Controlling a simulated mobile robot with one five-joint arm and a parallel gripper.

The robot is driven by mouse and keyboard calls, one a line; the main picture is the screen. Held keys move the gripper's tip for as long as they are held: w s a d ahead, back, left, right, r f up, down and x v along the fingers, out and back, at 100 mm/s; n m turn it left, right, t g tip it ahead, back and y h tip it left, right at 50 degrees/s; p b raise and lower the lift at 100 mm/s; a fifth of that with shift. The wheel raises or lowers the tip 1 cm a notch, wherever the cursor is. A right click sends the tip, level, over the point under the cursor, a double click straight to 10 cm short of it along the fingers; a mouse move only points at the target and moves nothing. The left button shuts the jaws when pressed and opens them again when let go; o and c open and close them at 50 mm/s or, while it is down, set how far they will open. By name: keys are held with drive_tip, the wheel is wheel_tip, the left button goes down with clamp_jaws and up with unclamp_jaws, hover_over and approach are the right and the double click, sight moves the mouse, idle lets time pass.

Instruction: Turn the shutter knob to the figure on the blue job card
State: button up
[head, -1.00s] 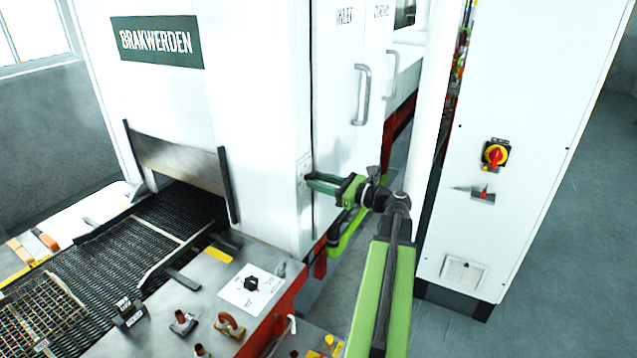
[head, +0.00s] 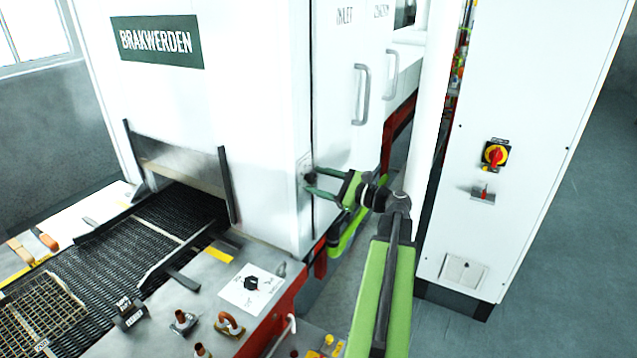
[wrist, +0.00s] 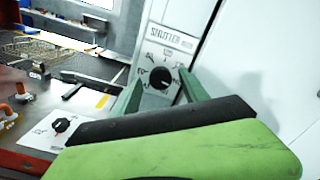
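In the wrist view the shutter knob (wrist: 158,78) is round and black, on a white plate (wrist: 172,35) lettered SHUTTER. Small marks ring it, too small to read; its pointer's direction is unclear. My gripper (wrist: 160,73) is open, with one green finger to each side of the knob in that view. I cannot tell whether they touch it. In the head view my gripper (head: 309,181) is at the side of the white machine housing, its two fingers apart; the knob is hard to make out there. I cannot make out a blue job card in either view.
A second black knob (head: 251,283) sits on a white plate on the front console. The mesh belt (head: 150,235) enters the housing at left. Door handles (head: 361,95) stand out beyond my gripper. A white cabinet (head: 520,120) with a red-yellow switch (head: 495,155) stands at right.

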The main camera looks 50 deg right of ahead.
drive_tip(key=v, duration=1.7)
drive_tip(key=shift+s, duration=0.2)
